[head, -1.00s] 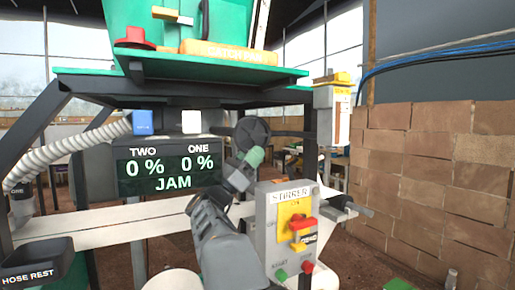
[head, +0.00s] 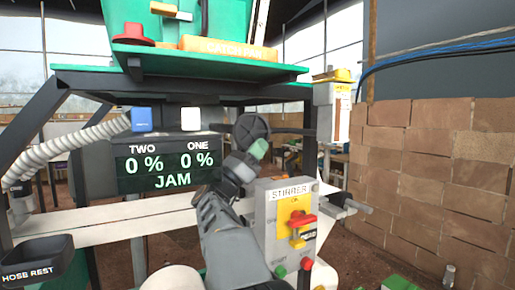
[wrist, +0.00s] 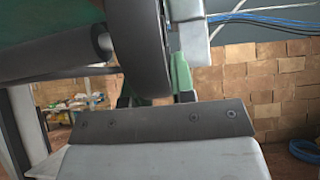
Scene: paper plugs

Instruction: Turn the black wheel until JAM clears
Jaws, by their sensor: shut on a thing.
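The black wheel (head: 250,128) is upright under the green machine, to the right of the display. It fills the upper middle of the wrist view (wrist: 146,50), edge-on, on a grey shaft. My gripper (head: 258,149) is shut on the wheel's lower rim, its green fingers on either side of it in the wrist view (wrist: 155,90). My arm hides part of the area below the wheel. The display (head: 168,162) reads TWO 0 %, ONE 0 % and JAM.
A grey STIRRER box (head: 285,225) with a red-and-yellow switch and green and red buttons stands just right of my arm. The CATCH PAN (head: 228,48) is above. A white hose (head: 70,140) and the HOSE REST (head: 35,255) are left. A brick wall (head: 430,180) is right.

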